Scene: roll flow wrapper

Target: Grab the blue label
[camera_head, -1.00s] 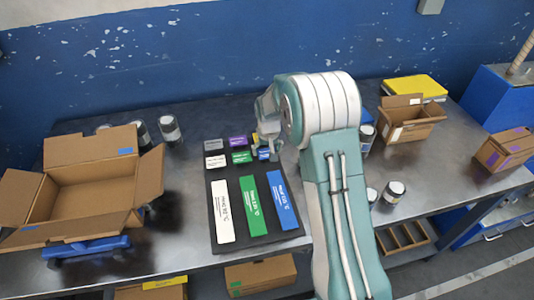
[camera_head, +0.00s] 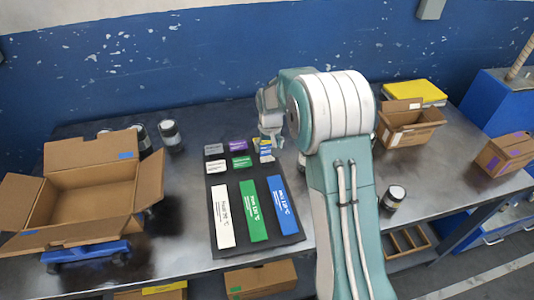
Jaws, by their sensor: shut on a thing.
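Three large labels lie side by side on a black board (camera_head: 232,250): a white one (camera_head: 223,216), a green one (camera_head: 253,211) and a large blue one (camera_head: 281,205). Behind them is a group of small labels, with a small blue label (camera_head: 265,151) at its right end, in front of a yellow one (camera_head: 256,142). My gripper (camera_head: 268,144) points down at the small blue label and is shut on it. My gripper and its small size hide much of this label's outline.
Small grey (camera_head: 214,149), purple (camera_head: 238,146), white (camera_head: 216,167) and green (camera_head: 241,162) labels lie close left of my gripper. An open cardboard box (camera_head: 85,195) stands at left, another box (camera_head: 408,125) at right. A jar (camera_head: 171,136) stands at back left.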

